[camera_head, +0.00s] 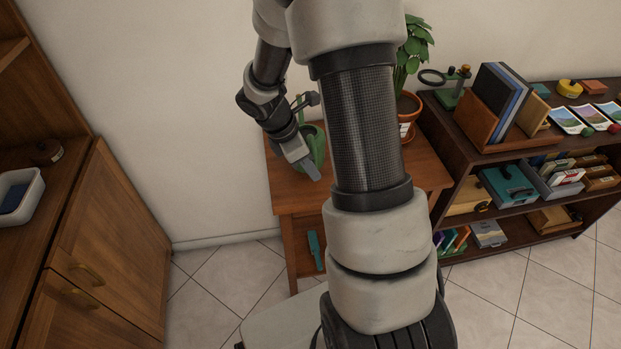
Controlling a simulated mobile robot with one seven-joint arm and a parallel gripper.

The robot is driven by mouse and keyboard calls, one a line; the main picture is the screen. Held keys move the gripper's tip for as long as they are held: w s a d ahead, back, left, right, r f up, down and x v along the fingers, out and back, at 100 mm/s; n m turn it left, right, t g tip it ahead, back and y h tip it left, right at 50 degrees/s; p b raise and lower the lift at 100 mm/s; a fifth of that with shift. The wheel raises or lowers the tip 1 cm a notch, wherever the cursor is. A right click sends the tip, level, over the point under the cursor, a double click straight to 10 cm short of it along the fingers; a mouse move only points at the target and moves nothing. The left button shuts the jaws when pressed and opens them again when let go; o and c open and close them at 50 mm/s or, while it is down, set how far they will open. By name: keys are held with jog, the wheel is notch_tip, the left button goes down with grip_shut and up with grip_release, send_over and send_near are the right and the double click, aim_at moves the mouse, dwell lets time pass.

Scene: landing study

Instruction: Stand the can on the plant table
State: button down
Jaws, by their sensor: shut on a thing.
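A green can (317,142), which looks like a watering can, is at the left part of the wooden plant table (288,202). My gripper (306,168) is shut on the can and partly covers it. The can looks roughly upright over the tabletop. I cannot tell whether its base touches the wood. My forearm hides the middle of the table and some of the can's surroundings. A leafy plant in a terracotta pot (409,106) stands at the table's back right.
A dark shelf unit (470,155) with books, prints and boxes stands close on the right. A wooden cabinet (115,240) with a white tray (22,205) is on the left. A teal object (315,250) is on the table's lower shelf. Tiled floor lies between.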

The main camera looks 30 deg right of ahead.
jog(key=shift+f+b, duration=0.35)
jog(key=shift+f, duration=1.2)
jog(key=shift+f, duration=0.2)
jog(key=c, duration=1.7)
grip_release()
jog(key=shift+c, duration=0.2)
jog(key=shift+r, duration=0.15)
